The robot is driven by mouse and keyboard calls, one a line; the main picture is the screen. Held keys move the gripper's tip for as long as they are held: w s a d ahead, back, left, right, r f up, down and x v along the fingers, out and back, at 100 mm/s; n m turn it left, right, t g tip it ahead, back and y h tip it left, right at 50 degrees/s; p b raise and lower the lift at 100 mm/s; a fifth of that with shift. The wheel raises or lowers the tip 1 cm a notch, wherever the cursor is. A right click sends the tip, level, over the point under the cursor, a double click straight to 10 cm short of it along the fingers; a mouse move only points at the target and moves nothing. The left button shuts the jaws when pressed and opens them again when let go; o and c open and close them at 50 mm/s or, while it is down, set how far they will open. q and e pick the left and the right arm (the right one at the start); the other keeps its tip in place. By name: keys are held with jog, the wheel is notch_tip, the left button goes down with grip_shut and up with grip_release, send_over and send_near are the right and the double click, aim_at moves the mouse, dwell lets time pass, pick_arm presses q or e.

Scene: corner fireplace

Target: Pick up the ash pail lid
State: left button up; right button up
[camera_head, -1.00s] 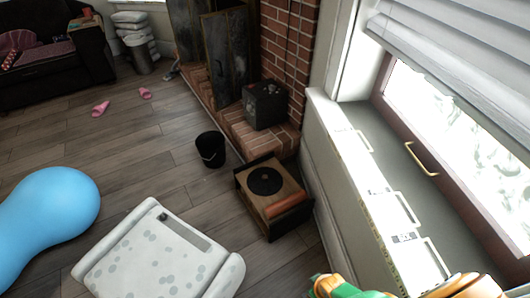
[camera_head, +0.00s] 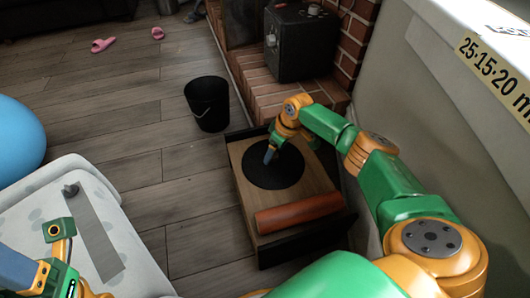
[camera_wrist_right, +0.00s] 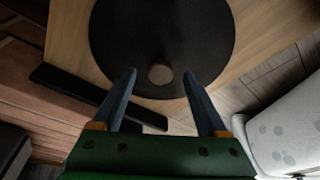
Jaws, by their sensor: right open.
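The ash pail lid (camera_head: 285,172) is a flat black disc lying on top of a low wooden box (camera_head: 240,178). In the right wrist view the lid (camera_wrist_right: 165,35) shows a small round knob (camera_wrist_right: 160,74) near its edge closest to the gripper. My right gripper (camera_head: 270,156) is over the lid. In its wrist view the gripper (camera_wrist_right: 160,78) is open, with one blue finger on each side of the knob; contact is not visible. My left gripper (camera_head: 62,245) is partly in view at lower left, its jaws unclear. The black ash pail (camera_head: 207,104) stands on the floor, left of the box.
An orange-red roll (camera_head: 298,213) lies along the box's front edge. A dark metal box (camera_head: 300,45) stands on the brick hearth (camera_head: 262,98) behind. A white spotted seat (camera_head: 120,225) is at left, a blue ball (camera_head: 18,140) beyond it. A pale wall is at right.

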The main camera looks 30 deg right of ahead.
jog(key=b+x, duration=0.1)
jog(key=x, duration=0.1)
jog(key=shift+f, duration=0.35)
jog(key=shift+r, duration=0.15)
grip_shut()
